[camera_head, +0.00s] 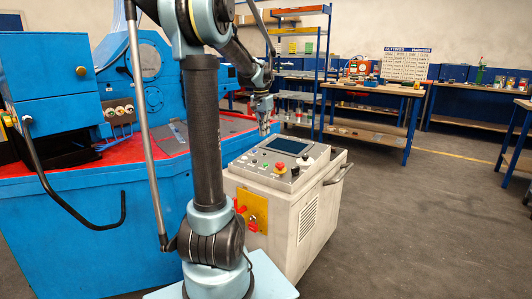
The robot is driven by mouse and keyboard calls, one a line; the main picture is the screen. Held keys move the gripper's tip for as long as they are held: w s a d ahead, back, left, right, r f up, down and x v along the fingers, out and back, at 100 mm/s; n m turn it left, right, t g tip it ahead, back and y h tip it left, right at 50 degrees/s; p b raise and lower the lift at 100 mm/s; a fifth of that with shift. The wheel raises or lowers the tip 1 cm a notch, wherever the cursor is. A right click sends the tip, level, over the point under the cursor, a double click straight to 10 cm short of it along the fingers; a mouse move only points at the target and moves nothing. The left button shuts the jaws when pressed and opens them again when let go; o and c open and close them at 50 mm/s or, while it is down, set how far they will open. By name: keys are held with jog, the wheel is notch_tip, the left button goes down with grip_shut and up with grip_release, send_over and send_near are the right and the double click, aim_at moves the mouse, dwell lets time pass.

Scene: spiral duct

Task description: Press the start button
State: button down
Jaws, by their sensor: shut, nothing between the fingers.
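The control console (313,225) is a pale cabinet with a sloped grey panel on top, in the middle of the head view. One small button (265,165) looks green; the labels are too small to read, so I cannot tell which is the start button. My gripper (264,130) is shut and empty, pointing down above the panel's far left edge. I cannot tell whether it touches the panel.
A large blue machine (90,240) with a red top stands left of the console. Blue shelving (303,60) is behind. Workbenches (375,92) line the back wall. A handle (338,174) sticks out on the console's right side. The grey floor (430,210) at right is clear.

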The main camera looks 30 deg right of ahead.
jog(key=f, duration=0.4)
jog(key=d+f, duration=0.1)
jog(key=f, duration=0.8)
jog(key=shift+w+d+f, duration=0.35)
jog(key=shift+f, duration=0.85)
jog(key=shift+r, duration=0.15)
notch_tip(320, 180, up, 14)
jog(key=a, duration=0.1)
jog(key=shift+s+a, duration=0.3)
jog(key=shift+a, duration=0.05)
dwell(0.5)
